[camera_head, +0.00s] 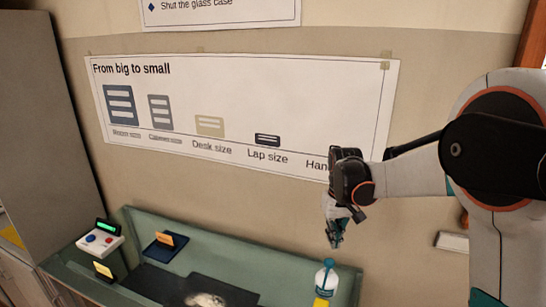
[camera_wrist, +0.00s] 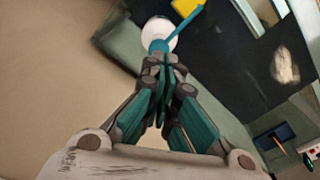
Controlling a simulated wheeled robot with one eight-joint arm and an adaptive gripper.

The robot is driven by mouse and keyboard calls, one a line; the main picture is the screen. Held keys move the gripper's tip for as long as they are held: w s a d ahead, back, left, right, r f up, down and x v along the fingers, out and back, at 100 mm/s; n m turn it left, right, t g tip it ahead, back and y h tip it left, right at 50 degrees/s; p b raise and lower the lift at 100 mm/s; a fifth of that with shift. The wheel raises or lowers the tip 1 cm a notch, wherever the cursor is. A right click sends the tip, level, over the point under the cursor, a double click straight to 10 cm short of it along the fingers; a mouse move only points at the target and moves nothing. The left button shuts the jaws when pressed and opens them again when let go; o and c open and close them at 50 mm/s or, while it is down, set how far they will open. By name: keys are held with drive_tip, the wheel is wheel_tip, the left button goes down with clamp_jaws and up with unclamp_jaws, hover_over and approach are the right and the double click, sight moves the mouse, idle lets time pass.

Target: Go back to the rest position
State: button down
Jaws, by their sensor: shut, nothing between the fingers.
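My gripper (camera_head: 335,240) hangs fingers down at the right of the head view, in front of the wall and above the green exhibit bench. Its fingers are shut and empty. In the wrist view my gripper (camera_wrist: 163,68) shows its teal and grey fingers closed together. A white bottle with a teal top (camera_head: 326,279) stands below and slightly left of the fingertips, apart from them in the head view. In the wrist view the bottle (camera_wrist: 158,30) lies just beyond the fingertips, partly hidden by them.
A size poster (camera_head: 250,105) hangs on the wall behind. A grey cabinet (camera_head: 45,110) stands at left.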

drive_tip(key=s+f+t+b, duration=0.2)
drive_tip(key=s+f+b, duration=0.3)
drive_tip(key=s+b, duration=0.3)
drive_tip(key=s+f+m+t+b, duration=0.1)
drive_tip(key=s+f+t+b, duration=0.1)
drive_tip(key=s+f+b, duration=0.4)
drive_tip(key=s+f+t+b, duration=0.3)
drive_tip(key=s+f+b, duration=0.2)
drive_tip(key=s+b, duration=0.6)
drive_tip(key=shift+s+f, duration=0.25)
drive_tip(key=shift+s, duration=1.05)
